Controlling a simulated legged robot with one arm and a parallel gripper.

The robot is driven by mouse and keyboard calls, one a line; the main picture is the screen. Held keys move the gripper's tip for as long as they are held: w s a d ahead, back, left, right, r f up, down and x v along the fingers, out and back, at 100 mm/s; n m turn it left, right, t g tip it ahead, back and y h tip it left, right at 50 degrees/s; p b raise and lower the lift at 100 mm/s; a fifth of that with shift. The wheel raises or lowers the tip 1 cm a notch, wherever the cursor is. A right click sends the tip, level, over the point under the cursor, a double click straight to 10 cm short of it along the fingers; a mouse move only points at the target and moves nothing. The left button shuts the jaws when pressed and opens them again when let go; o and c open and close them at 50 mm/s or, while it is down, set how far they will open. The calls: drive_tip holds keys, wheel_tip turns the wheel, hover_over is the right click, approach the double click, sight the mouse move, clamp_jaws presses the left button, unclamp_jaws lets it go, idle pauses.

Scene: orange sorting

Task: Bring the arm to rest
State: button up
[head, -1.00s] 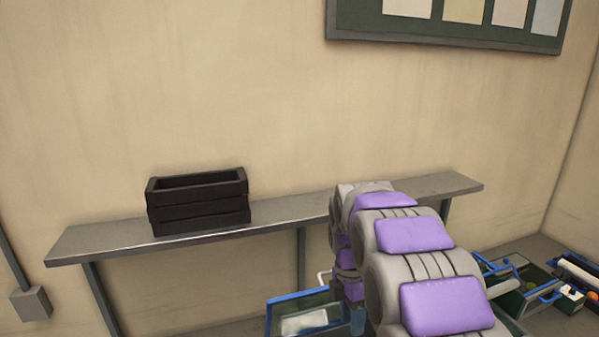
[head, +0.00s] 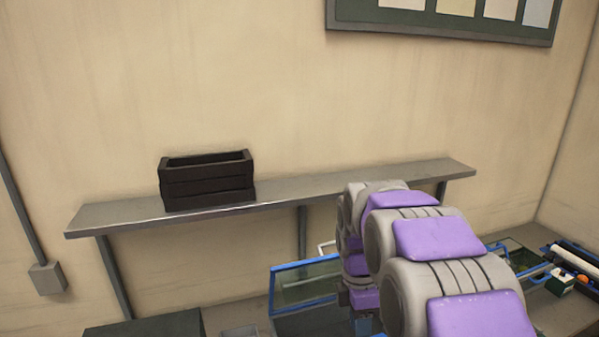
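My arm (head: 437,238), grey with purple pads, reaches from the lower right toward the middle of the picture and bends downward at its far end. My gripper does not show; the arm's far end is around a blue-rimmed container, and I cannot tell whether they touch. No held object can be seen.
A dark slatted crate (head: 207,187) stands upright on a grey wall shelf (head: 300,190). A blue-rimmed container (head: 305,272) is below it, partly behind my arm. More blue-edged bins (head: 520,262) are at the right. A dark green box top (head: 150,325) shows at the lower left.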

drive_tip(key=s+f+m+b, duration=0.9)
drive_tip(key=s+f, duration=0.1)
drive_tip(key=s, duration=0.5)
drive_tip(key=s+d+f+m+b, duration=0.1)
drive_tip(key=s+f+m+b, duration=0.8)
drive_tip(key=s, duration=0.6)
drive_tip(key=shift+d+f+m+t+y, duration=0.3)
drive_tip(key=shift+f+m, duration=0.05)
drive_tip(key=shift+m, duration=0.05)
drive_tip(key=shift+d, duration=0.15)
